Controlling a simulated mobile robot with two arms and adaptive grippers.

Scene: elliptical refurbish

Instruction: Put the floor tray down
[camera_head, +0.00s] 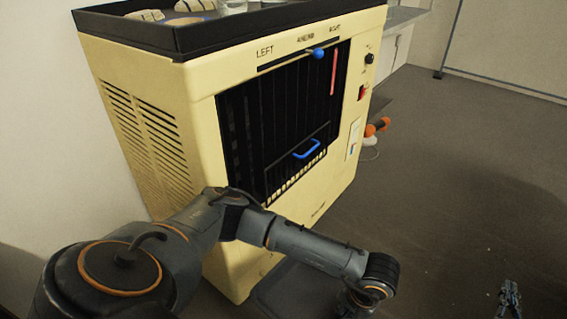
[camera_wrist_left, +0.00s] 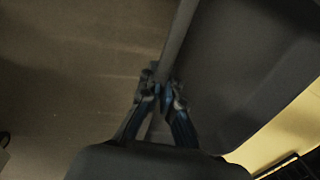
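The floor tray (camera_head: 283,292) is a dark, shallow tray. It shows partly at the foot of the cream machine in the head view, with my left arm across it. In the left wrist view the tray (camera_wrist_left: 250,75) fills the right side, with a lighter grey rim running up the picture. My left gripper (camera_wrist_left: 165,92) has its two fingertips closed together on this rim. Its fingers are out of sight in the head view. I cannot tell whether the tray touches the floor. My right gripper (camera_head: 509,296) is at the lower right, over the floor, small and dark; its opening is unclear.
The cream machine (camera_head: 190,85) stands by the wall, with a blue-knobbed lever (camera_head: 318,53) and a blue handle (camera_head: 307,149) on its front. A black top tray (camera_head: 200,35) holds several items. An orange object (camera_head: 377,126) lies beyond it. The floor at right is clear.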

